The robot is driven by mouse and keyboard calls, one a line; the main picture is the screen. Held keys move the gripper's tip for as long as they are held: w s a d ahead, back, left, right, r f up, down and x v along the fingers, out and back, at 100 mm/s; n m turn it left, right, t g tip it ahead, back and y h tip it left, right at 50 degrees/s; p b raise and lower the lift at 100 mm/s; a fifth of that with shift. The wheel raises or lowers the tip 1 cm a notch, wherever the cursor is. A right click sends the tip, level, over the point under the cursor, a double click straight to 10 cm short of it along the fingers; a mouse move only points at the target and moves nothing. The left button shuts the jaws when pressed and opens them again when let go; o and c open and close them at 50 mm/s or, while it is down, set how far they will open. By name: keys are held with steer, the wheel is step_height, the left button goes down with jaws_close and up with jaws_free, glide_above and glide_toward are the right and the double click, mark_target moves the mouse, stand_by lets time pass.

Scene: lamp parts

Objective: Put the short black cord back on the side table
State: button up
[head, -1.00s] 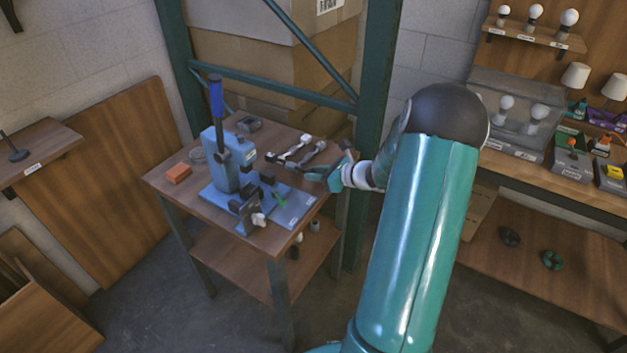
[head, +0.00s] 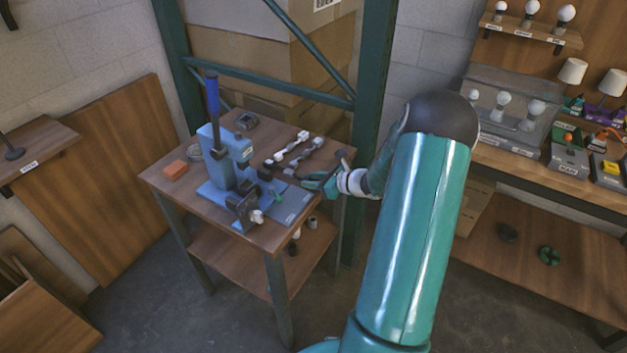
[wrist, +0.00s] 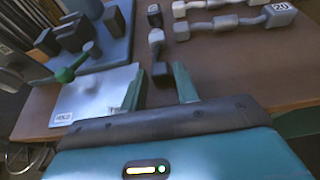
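The short black cord (wrist: 157,42) lies on or just above the side table (wrist: 225,75), its near black end between my fingertips in the wrist view. In the head view the cord (head: 281,169) runs left from my gripper, beside the blue press. My gripper (wrist: 160,80) is open; a small gap shows on each side of the cord's end. In the head view my gripper (head: 313,182) is low over the right part of the side table (head: 168,193). Whether the cord fully rests on the wood is hard to tell.
A blue lever press (head: 220,165) stands left of my gripper, with a pale labelled plate (wrist: 95,93) on its near side. Pale cords (head: 292,147) lie behind the black cord. An orange block (head: 175,169) is at the left. A green rack post (head: 370,120) rises behind.

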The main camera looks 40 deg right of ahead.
steer(key=v, duration=1.2)
steer(key=a+r+n+g+y, duration=0.1)
steer(key=a+r+n+g, duration=0.5)
steer(key=a, duration=0.5)
steer(key=a+r+n+g+y, duration=0.15)
steer(key=a+r+n, duration=0.35)
steer(key=a+n, duration=0.55)
steer(key=s+a+r+n+h, duration=0.6)
steer(key=s+a+r+n, duration=0.2)
steer(key=s+a+n, duration=0.4)
steer(key=shift+a+r+n+h, duration=0.2)
steer(key=shift+a+n+h, duration=0.15)
steer(key=shift+a+n, duration=0.85)
steer(key=shift+s+r+n, duration=0.25)
steer(key=shift+s+n, duration=0.15)
steer(key=shift+n, duration=0.15)
steer(key=shift+c, duration=0.5)
steer(key=shift+d, duration=0.1)
